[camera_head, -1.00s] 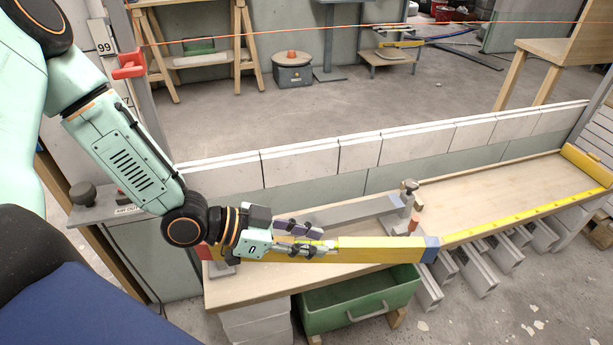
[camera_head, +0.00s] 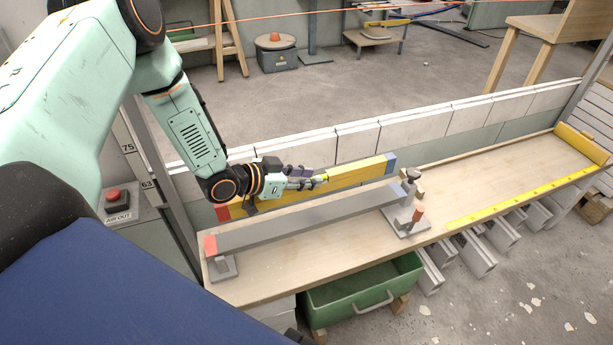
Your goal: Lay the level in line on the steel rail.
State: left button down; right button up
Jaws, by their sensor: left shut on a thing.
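The level (camera_head: 355,174) is a long yellow bar with a blue right end and a red left end. My left gripper (camera_head: 322,180) is shut on it near the middle. The steel rail (camera_head: 310,219) is a grey bar held above the wooden bench, with a red block at its left end and a clamp (camera_head: 407,208) at its right end. In the picture the level lies just beyond the rail, roughly parallel to it and apart from its top face. Its exact height above the bench is hard to tell. The gripper hides part of the level. My right gripper is not in view.
The bench (camera_head: 470,188) is mostly clear right of the clamp, with a yellow measuring strip (camera_head: 520,196) along its front edge. A low block wall (camera_head: 410,132) runs behind. A green drawer (camera_head: 360,292) sits below. A red button box (camera_head: 117,200) stands at left.

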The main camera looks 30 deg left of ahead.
aim_at(308, 196)
pick_arm(q)
jog(key=shift+w+d+f+b, duration=0.1)
jog(key=shift+d+f+b, duration=0.05)
jog(key=shift+f+b, duration=0.3)
jog(key=shift+d+f+b, duration=0.2)
jog(key=shift+f+b, duration=0.35)
jog(key=shift+f, duration=0.05)
jog(key=shift+a+f+b, duration=0.2)
jog(key=shift+f+b, duration=0.5)
jog(key=shift+f, duration=0.05)
notch_tip(308, 196, down, 3)
jog(key=b, duration=0.2)
jog(key=shift+d+r+b, duration=0.1)
jog(key=shift+r+b, duration=0.05)
jog(key=shift+b, duration=0.2)
jog(key=shift+f+b, duration=0.85)
jog(key=shift+f, duration=0.15)
jog(key=shift+f, duration=0.2)
